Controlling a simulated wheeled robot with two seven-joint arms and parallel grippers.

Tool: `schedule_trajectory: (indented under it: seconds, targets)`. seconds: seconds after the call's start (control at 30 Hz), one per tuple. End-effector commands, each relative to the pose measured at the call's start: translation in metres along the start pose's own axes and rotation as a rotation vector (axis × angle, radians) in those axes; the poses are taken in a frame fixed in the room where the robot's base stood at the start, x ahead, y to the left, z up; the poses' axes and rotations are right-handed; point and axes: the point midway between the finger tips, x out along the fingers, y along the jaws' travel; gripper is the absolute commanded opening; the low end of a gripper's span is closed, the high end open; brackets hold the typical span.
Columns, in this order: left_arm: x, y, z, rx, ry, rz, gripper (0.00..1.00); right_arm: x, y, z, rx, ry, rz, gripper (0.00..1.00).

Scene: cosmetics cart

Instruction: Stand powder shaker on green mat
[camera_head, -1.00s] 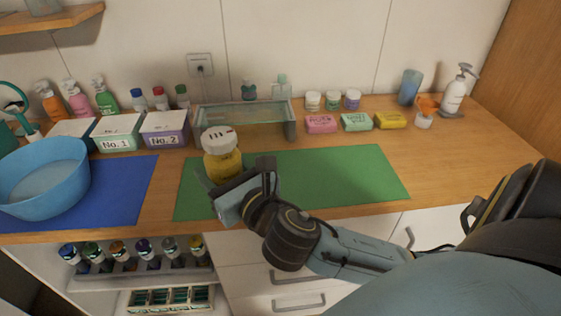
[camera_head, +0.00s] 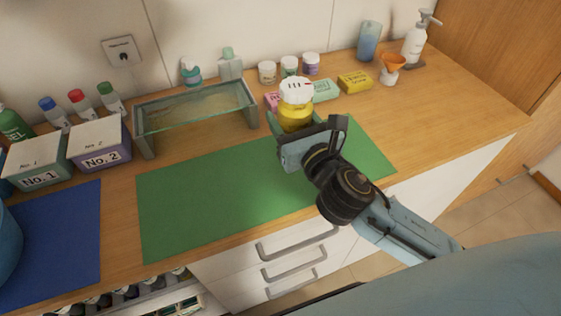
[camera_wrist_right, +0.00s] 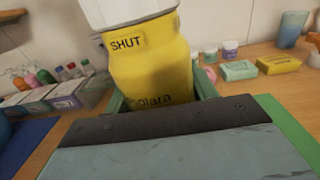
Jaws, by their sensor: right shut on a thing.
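The powder shaker (camera_head: 296,112) is yellow with a white perforated cap. My right gripper (camera_head: 296,133) is shut on it and holds it upright over the right part of the green mat (camera_head: 200,203). The shaker also fills the middle of the right wrist view (camera_wrist_right: 152,66), with "SHUT" printed near its top. Its base is hidden behind the gripper, so I cannot tell whether it touches the mat. The mat lies flat on the wooden counter, and its visible surface is bare. My left gripper is not in view.
A glass shelf stand (camera_head: 195,115) stands behind the mat. Boxes No. 1 (camera_head: 40,165) and No. 2 (camera_head: 100,145) are at the left, by a blue mat (camera_head: 55,235). Soap bars, including a yellow one (camera_head: 355,81), jars and a pump bottle (camera_head: 417,42) line the back right. The counter's right side is clear.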

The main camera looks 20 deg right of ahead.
Motion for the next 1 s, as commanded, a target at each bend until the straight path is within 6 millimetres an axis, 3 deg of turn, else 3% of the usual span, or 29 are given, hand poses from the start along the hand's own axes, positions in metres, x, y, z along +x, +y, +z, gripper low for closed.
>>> schedule_trajectory:
  seconds: [0.1, 0.3, 0.6, 0.83, 1.0]
  targets:
    - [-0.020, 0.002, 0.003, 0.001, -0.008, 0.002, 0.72, 0.017, 0.024, -0.009, 0.002, 0.003, 0.068, 0.32]
    - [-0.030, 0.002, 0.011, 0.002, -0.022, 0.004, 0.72, 0.028, 0.049, -0.031, 0.001, 0.013, 0.151, 0.32]
    - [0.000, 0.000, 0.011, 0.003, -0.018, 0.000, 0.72, 0.028, 0.053, -0.090, 0.003, 0.017, 0.162, 0.32]
    - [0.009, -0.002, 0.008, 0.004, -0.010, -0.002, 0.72, 0.028, 0.052, -0.104, 0.001, 0.014, 0.162, 0.32]
    - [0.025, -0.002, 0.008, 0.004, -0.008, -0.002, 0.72, 0.028, 0.052, -0.128, 0.003, 0.015, 0.162, 0.32]
